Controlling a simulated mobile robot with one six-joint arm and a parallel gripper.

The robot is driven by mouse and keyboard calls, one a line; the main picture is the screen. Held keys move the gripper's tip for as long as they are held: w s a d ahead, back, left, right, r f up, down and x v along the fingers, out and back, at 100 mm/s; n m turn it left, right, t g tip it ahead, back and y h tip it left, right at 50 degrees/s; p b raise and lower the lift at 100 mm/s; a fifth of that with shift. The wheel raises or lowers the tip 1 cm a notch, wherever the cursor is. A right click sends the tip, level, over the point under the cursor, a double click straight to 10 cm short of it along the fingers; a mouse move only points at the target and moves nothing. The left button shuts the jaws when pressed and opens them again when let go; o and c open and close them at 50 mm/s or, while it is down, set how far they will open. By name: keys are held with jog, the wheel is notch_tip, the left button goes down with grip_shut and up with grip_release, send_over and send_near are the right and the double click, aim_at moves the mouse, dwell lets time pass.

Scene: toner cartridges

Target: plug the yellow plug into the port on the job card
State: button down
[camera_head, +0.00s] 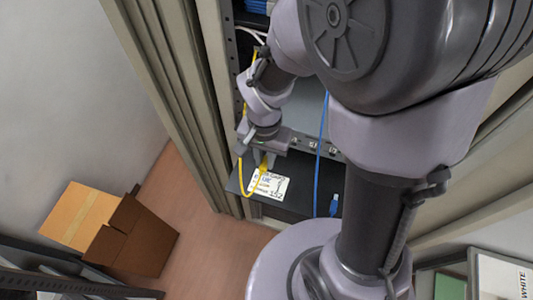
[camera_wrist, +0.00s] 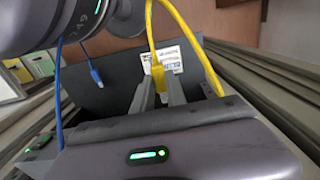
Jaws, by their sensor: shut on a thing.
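My gripper (camera_head: 266,158) is shut on the yellow plug, whose cable loops down to the left in the head view. In the wrist view the yellow plug (camera_wrist: 158,76) sits between the two grey fingers of my gripper (camera_wrist: 159,88). The white job card (camera_head: 269,187) lies on the black shelf (camera_head: 301,182), just below the gripper in the head view. It also shows behind the plug in the wrist view (camera_wrist: 182,55). Its print is too small to read surely. A strip with ports (camera_head: 315,147) lies to the right of the gripper, partly hidden by my arm.
A blue plug (camera_head: 333,207) on a blue cable (camera_head: 320,150) rests at the shelf's right part. It also shows in the wrist view (camera_wrist: 95,76). Rack posts stand close on the left. An open cardboard box (camera_head: 130,235) is on the floor at left.

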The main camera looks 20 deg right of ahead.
jog(key=a+r+p, duration=0.1)
jog(key=a, duration=0.6)
jog(key=w+d+f, duration=0.2)
jog(key=w+d, duration=0.2)
jog(key=w, duration=0.1)
jog(key=shift+w+d, duration=0.2)
jog(key=shift+w, duration=0.15)
jog(key=shift+w+d, duration=0.15)
jog(key=shift+w, duration=0.05)
dwell(1.4)
jog(key=shift+w+d, duration=0.15)
jog(key=shift+w, duration=0.05)
jog(key=shift+w+d, duration=0.75)
jog(key=shift+w, duration=0.3)
dwell(1.4)
jog(key=c, duration=1.3)
grip_release()
